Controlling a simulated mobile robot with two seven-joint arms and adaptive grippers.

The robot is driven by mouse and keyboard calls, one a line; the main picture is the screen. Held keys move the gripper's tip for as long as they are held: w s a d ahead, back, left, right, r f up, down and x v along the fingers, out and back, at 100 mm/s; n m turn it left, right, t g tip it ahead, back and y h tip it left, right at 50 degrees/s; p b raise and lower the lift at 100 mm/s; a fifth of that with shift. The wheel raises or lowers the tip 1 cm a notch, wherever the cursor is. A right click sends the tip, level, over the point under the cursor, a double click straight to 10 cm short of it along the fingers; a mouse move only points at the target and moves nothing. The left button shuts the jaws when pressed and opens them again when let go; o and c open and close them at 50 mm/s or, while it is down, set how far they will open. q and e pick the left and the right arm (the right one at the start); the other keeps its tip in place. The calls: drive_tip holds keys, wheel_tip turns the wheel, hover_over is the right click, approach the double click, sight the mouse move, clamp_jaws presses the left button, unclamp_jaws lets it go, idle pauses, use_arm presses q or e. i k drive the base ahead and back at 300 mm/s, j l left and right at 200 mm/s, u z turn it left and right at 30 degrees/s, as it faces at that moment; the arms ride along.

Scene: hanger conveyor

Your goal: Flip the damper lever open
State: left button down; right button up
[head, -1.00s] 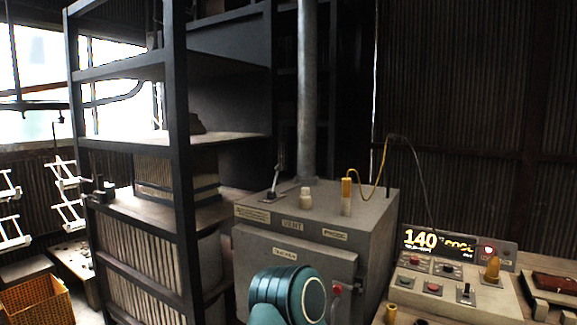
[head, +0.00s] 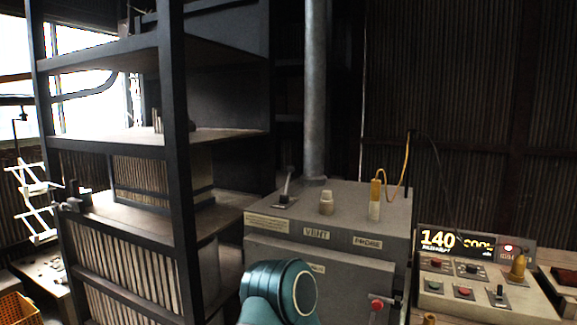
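A small lever (head: 286,187) stands on a base plate on top of the grey metal box (head: 346,217), at its back left beside the vertical flue pipe (head: 315,95). It looks like the damper lever; its handle points up and leans slightly right. A label (head: 267,223) in front of it is too small to read. Neither of my grippers is in view. A rounded teal link (head: 280,290) of my own arm shows at the bottom middle, in front of the box, and hides part of its front.
A pale vent plug (head: 327,202) and a yellow probe (head: 376,198) with a cable stand right of the lever. A control panel (head: 470,280) and a display reading 140 (head: 462,244) are at the right. A dark shelf rack (head: 176,150) stands close on the left.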

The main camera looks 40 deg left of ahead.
sight(284, 198)
drive_tip(key=j, duration=0.7)
drive_tip(key=k+j, duration=0.1)
drive_tip(key=j, duration=0.6)
